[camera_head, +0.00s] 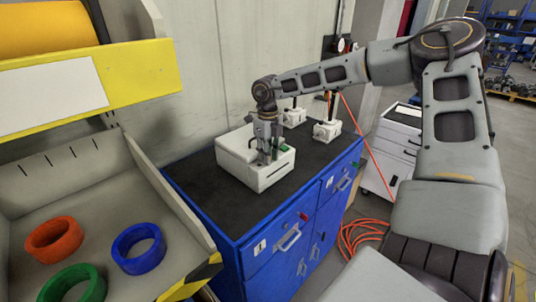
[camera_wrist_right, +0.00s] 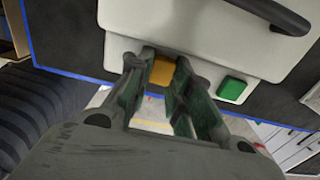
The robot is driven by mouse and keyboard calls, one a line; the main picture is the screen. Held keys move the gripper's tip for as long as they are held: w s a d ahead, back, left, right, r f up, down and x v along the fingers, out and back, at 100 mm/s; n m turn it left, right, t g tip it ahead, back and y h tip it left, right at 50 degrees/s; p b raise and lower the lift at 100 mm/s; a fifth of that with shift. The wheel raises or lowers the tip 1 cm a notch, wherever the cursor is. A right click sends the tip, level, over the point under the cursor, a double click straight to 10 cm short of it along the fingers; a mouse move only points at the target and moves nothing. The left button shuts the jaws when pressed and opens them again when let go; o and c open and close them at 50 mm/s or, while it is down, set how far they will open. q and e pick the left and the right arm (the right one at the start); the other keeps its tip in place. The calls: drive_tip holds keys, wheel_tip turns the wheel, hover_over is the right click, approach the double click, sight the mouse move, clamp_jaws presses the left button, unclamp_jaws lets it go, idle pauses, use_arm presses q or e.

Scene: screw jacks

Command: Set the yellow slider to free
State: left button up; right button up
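A white box-shaped unit (camera_head: 252,165) stands on the dark top of a blue cabinet. The yellow slider (camera_wrist_right: 162,72) is on its front edge, seen between my fingertips in the right wrist view. The slider's position marks are not readable. My left gripper is in no view.
A green button (camera_wrist_right: 231,89) sits right of the slider, and a dark handle (camera_wrist_right: 268,14) is on the box. Smaller white devices (camera_head: 326,131) stand behind the box. The blue cabinet (camera_head: 255,225) has free top at left. A bin with colored rings (camera_head: 138,248) is at left.

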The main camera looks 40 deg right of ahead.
clamp_jaws()
drive_tip(key=shift+w+d+b, duration=0.2)
drive_tip(key=shift+d+b, duration=0.5)
drive_tip(key=shift+d, duration=1)
drive_tip(key=shift+r, duration=0.1)
drive_tip(key=o, duration=0.8)
unclamp_jaws()
